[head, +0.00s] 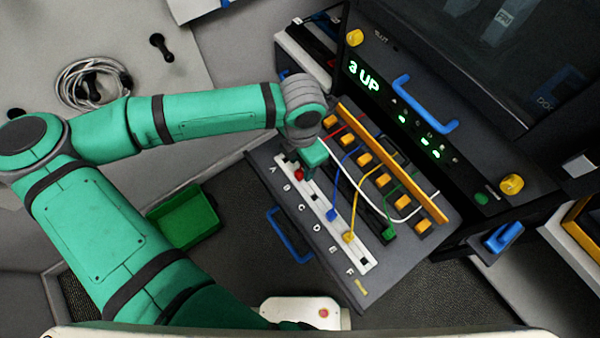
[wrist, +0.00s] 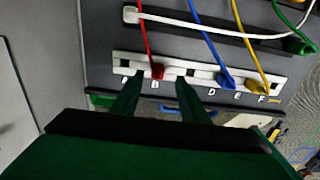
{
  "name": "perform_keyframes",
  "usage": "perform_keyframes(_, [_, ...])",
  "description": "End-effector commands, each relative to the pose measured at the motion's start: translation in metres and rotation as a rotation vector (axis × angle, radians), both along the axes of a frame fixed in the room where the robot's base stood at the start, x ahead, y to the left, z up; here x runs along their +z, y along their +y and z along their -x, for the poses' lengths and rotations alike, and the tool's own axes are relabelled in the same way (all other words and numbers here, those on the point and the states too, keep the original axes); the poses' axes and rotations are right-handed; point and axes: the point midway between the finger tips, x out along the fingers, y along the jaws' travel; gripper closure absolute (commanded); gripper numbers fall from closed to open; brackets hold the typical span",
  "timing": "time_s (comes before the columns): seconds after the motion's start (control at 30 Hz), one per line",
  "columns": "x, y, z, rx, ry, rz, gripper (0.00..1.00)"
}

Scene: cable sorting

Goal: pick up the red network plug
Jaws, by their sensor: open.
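The red network plug (wrist: 157,72) sits at the white lettered strip (wrist: 205,77), near letter B in the wrist view, with its red cable running up from it. It also shows in the head view (head: 299,174), just below my gripper (head: 306,158). In the wrist view my gripper (wrist: 158,82) is open, its two green fingers apart, one on each side of the red plug. Whether either finger touches the plug cannot be told. Part of the red cable is hidden behind the wrist in the head view.
A blue plug (head: 332,214) and a yellow plug (head: 349,236) sit farther along the strip. A green plug (head: 390,233) lies beside it. A white cable (head: 360,189) crosses the panel. A blue handle (head: 289,236) and a green bin (head: 185,218) are to the left.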

Motion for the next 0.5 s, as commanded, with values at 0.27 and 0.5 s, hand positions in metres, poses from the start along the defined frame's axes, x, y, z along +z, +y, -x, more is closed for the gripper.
perform_keyframes(0.27, [-0.036,0.003,-0.002,-0.001,0.002,0.003,0.59])
perform_keyframes(0.5, [-0.042,0.003,-0.003,-0.003,-0.001,0.001,0.59])
